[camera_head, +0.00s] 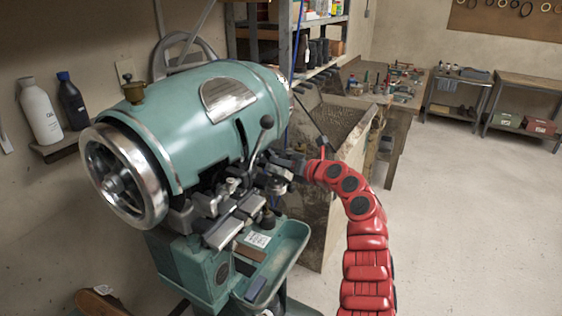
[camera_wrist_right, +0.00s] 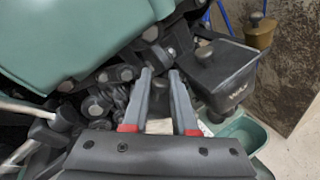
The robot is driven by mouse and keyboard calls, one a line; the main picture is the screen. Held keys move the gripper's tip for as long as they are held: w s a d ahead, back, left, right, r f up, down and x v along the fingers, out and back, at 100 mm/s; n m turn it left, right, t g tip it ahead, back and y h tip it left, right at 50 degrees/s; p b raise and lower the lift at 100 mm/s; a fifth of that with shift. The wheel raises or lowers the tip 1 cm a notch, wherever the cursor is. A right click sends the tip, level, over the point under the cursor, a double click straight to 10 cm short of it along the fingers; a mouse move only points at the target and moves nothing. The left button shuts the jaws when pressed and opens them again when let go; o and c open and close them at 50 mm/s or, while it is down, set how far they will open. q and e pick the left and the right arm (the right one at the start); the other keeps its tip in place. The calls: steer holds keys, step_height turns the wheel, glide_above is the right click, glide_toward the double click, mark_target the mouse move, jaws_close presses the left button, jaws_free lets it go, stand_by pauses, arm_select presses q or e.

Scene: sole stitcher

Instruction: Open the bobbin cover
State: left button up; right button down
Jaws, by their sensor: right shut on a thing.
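The teal sole stitcher (camera_head: 205,115) fills the left half of the head view, its dark metal mechanism (camera_head: 235,200) low on its near side. My right gripper (camera_head: 287,164), on the red arm, reaches the right end of this mechanism. In the right wrist view my right gripper (camera_wrist_right: 161,76) has its two grey fingers at the mechanism, with a gap between them. It is shut on a small dark metal part at the fingertips. I cannot tell for sure whether this part is the bobbin cover. My left gripper is not in view.
A dark box marked WAX (camera_wrist_right: 226,68) stands close right of my fingers. A black-knobbed lever (camera_head: 266,122) rises above the gripper. A handwheel (camera_head: 122,175) is at left, a teal tray (camera_head: 290,245) below. The floor (camera_head: 460,210) at right is clear.

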steer(key=c, duration=0.7)
jaws_free()
steer(key=shift+s, duration=0.1)
steer(key=shift+s+d, duration=0.2)
steer(key=shift+d, duration=0.05)
steer(key=b+v, duration=0.5)
steer(key=v, duration=1.1)
steer(key=shift+s+b, duration=0.35)
steer(key=shift+d+r, duration=0.1)
steer(key=shift+d, duration=0.1)
